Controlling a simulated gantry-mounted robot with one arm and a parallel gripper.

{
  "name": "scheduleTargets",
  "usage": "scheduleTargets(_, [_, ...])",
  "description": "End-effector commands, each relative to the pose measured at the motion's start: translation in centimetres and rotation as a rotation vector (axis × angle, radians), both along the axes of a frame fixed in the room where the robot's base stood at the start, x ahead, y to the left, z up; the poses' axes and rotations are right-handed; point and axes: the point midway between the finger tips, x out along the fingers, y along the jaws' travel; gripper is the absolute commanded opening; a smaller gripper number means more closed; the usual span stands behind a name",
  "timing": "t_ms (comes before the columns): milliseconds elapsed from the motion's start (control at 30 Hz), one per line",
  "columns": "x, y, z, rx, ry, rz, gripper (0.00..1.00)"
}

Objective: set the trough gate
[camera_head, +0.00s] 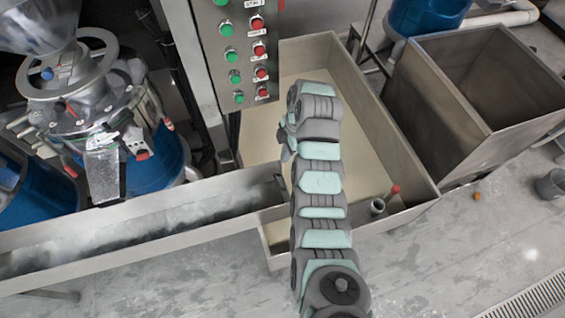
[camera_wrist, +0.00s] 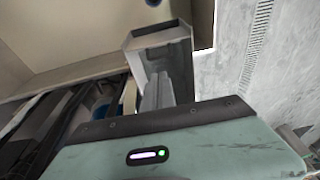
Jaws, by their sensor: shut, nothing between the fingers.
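The long metal trough (camera_head: 170,243) runs from the left edge to the tan collecting tank (camera_head: 405,158) in the head view. Pale, dusty-looking material lies along its bottom. A small dark piece (camera_head: 281,186) shows at the trough's right end, against my arm; I cannot tell whether it is the gate. My arm covers the area just right of it. My gripper (camera_wrist: 158,85) shows in the wrist view with its grey fingers close together, shut and empty. In the head view its fingers are hidden behind my arm. Contact with the trough or gate cannot be judged.
A control panel (camera_head: 240,50) with green and red buttons stands close left of my arm. The grinder (camera_head: 95,100) stands behind the trough. A deep metal bin (camera_head: 450,110) stands right of the tank. Open floor (camera_head: 480,240) lies at the lower right.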

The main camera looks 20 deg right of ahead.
Motion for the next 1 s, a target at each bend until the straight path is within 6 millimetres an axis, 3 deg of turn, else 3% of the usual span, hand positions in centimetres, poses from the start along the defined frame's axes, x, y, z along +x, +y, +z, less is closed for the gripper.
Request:
scheduleTargets(300, [-0.2,1.5,-6.3,0.004,0.008,0.0,0.0])
scheduleTargets(500, [0.1,2.0,-9.2,0.0,0.003,-0.001,0.0])
scheduleTargets(700, [0.1,2.5,-11.3,0.002,0.004,-0.001,0.0])
scheduleTargets(1000, [0.1,2.7,-12.5,0.001,0.002,-0.003,0.0])
